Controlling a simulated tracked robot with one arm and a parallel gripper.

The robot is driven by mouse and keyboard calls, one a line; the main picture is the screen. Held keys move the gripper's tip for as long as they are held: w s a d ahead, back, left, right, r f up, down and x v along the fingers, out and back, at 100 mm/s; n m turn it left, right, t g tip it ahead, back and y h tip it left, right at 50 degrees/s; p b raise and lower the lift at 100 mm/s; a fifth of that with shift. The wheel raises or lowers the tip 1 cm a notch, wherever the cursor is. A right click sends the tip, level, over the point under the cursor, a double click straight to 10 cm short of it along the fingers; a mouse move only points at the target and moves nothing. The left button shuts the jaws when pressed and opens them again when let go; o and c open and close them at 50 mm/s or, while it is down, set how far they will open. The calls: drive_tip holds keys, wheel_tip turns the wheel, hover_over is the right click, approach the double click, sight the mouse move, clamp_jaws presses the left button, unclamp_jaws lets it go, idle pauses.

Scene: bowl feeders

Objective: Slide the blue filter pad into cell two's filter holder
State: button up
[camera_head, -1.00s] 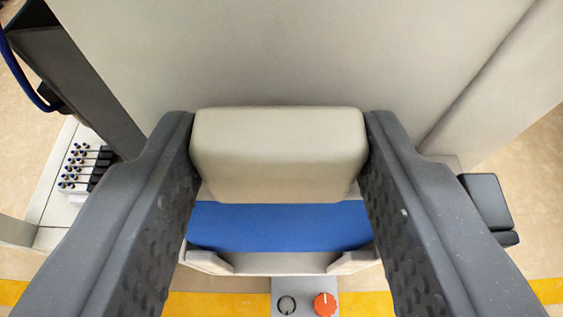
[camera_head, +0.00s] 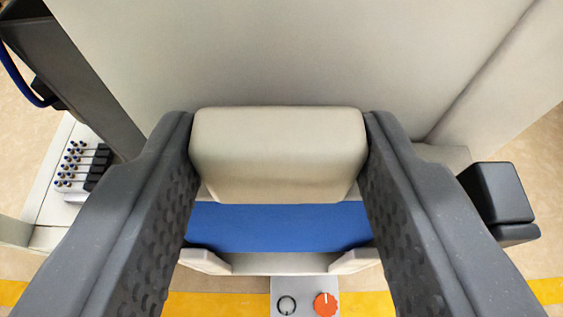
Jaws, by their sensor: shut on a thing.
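My gripper (camera_head: 280,150) is in the middle of the view, its two dark dimpled fingers closed on the sides of a beige block-shaped grip. The blue filter pad (camera_head: 280,228) shows as a flat blue strip directly below this grip and appears joined to it. Below the pad is a pale holder (camera_head: 205,261) with a raised end piece at left and another at right (camera_head: 354,260). The pad's lower edge lies close to these pieces. I cannot tell whether it touches them or sits inside. The fingers hide the pad's side edges.
A large beige panel (camera_head: 290,50) fills the top. A grey plate with an orange knob (camera_head: 325,304) is at the bottom. A block of small fittings (camera_head: 82,168) stands at left, a dark box (camera_head: 497,195) at right. A yellow floor stripe (camera_head: 225,304) runs below.

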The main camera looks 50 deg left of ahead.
sight(279, 219)
drive_tip(key=shift+f+b, duration=0.35)
drive_tip(key=shift+f, duration=2.35)
drive_tip(key=o, duration=1.3)
drive_tip(key=p+v, duration=0.3)
drive_tip(key=v, duration=1)
drive_tip(key=shift+s+d+p, duration=0.2)
drive_tip(key=shift+d+p, duration=0.05)
drive_tip(key=shift+p, duration=0.1)
